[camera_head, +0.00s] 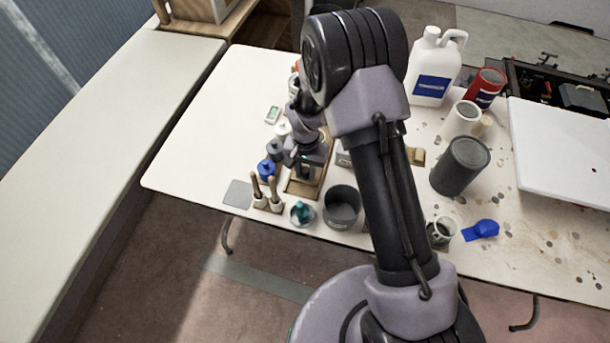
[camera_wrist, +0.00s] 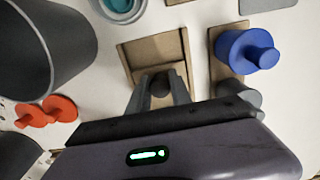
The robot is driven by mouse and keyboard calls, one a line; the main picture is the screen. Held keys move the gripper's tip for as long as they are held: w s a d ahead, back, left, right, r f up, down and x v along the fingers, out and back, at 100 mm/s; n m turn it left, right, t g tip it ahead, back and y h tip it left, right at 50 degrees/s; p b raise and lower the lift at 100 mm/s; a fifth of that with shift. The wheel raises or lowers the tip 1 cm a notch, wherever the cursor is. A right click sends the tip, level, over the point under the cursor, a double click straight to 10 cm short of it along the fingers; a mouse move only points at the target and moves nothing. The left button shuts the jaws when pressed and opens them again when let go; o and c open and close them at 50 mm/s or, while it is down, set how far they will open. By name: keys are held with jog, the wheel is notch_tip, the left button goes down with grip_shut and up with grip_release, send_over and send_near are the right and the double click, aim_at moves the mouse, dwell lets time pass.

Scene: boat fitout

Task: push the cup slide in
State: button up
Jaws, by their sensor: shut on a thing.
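The cup slide seems to be the brown wooden piece (camera_wrist: 150,52) in the middle of the wrist view, a shallow frame with raised edges and an inner panel. A dark round knob (camera_wrist: 159,85) stands at its near side. My gripper (camera_wrist: 160,92) is shut on this knob, one finger on each side. In the head view my gripper (camera_head: 306,172) points down over the brown wooden piece (camera_head: 298,190), between the blue-knobbed part and the dark pot. My wrist hides much of it there. How far the slide is out cannot be told.
Close by stand a blue knob (camera_head: 267,170), brushes in a holder (camera_head: 267,192), a teal-filled dish (camera_head: 303,213) and a dark pot (camera_head: 341,206). A white jug (camera_head: 434,68) and a dark cylinder (camera_head: 460,165) stand to the right. The table's left part is clear.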

jog(key=shift+w+d+b, duration=0.15)
jog(key=shift+w+d, duration=0.25)
jog(key=shift+w, duration=0.7)
jog(key=shift+w+d+b, duration=0.1)
jog(key=shift+w+d, duration=0.35)
jog(key=shift+w, duration=0.7)
jog(key=shift+w+d+b, duration=0.15)
jog(key=shift+w+d, duration=0.25)
jog(key=shift+w, duration=0.7)
jog(key=o, duration=1.9)
jog(key=shift+o, duration=0.2)
jog(key=shift+r+p, duration=2.15)
jog(key=shift+r, duration=1.4)
jog(key=shift+f, duration=0.1)
